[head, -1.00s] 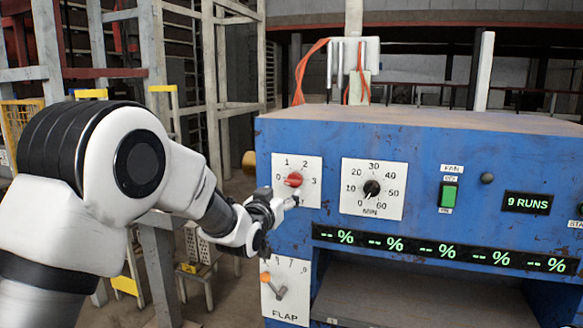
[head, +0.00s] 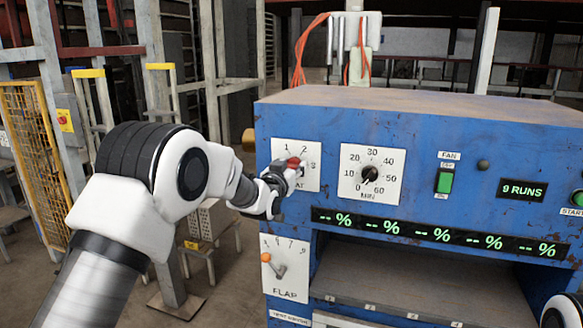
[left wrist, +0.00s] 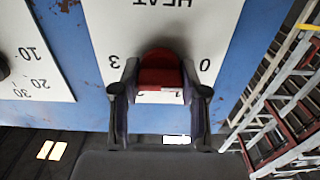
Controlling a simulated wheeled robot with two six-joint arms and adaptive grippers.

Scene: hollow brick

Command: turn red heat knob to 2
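The red heat knob (head: 294,162) sits on a white dial plate (head: 311,152) at the upper left of the blue machine's front. My left gripper (head: 286,176) is right at the knob. In the left wrist view my left gripper (left wrist: 160,94) has one finger on each side of the knob, with small gaps visible, so it looks open around it. I cannot tell the knob's exact setting. My right gripper is out of view.
A minutes dial (head: 371,182) is just right of the heat plate. The flap lever (head: 273,265) is below my left gripper. A green fan switch (head: 444,182) and a row of percent displays (head: 435,234) are further right. Metal racks stand left.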

